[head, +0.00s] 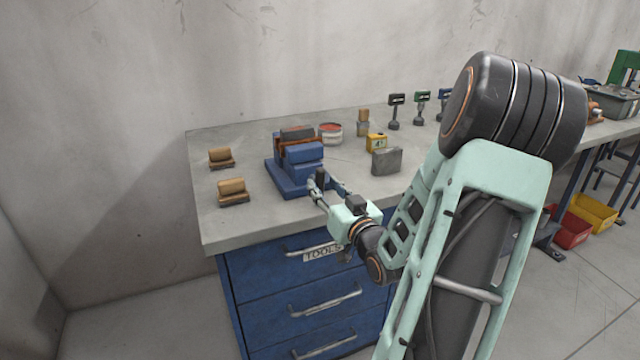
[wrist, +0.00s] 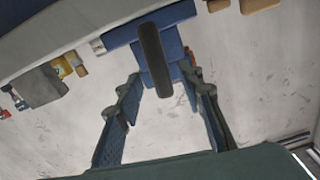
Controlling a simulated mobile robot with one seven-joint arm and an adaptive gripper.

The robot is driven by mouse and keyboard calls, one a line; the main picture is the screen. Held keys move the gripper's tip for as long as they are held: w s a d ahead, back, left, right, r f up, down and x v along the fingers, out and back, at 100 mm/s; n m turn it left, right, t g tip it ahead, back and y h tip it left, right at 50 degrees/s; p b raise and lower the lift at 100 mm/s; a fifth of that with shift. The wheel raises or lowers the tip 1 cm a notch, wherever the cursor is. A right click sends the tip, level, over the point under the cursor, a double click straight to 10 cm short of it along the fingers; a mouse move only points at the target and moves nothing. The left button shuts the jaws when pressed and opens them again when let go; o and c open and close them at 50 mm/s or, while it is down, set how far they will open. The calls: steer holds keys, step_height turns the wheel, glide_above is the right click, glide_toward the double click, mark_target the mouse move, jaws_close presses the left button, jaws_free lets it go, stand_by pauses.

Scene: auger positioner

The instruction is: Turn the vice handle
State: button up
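The blue vice (head: 290,178) stands on the workbench near its front edge. Its dark handle (head: 320,177) points up at the front of the vice. In the wrist view the handle (wrist: 153,55) is a dark rounded bar in front of the blue vice body (wrist: 172,22). My gripper (head: 326,187) is at the front of the vice, close to the handle. In the wrist view my gripper (wrist: 162,82) has its two fingers wide apart, with the handle's end showing between the fingertips. I see no finger touching it; the exact depth is hard to tell.
Two brown blocks (head: 233,188) lie left of the vice on the workbench (head: 225,228). A red-topped can (head: 330,130), a yellow box (head: 377,142) and a grey block (head: 387,161) stand to its right. Blue drawers (head: 300,275) with bar handles are below the bench edge.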

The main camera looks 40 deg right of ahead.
mark_target(321, 183)
steer(key=shift+x, duration=1.6)
jaws_close()
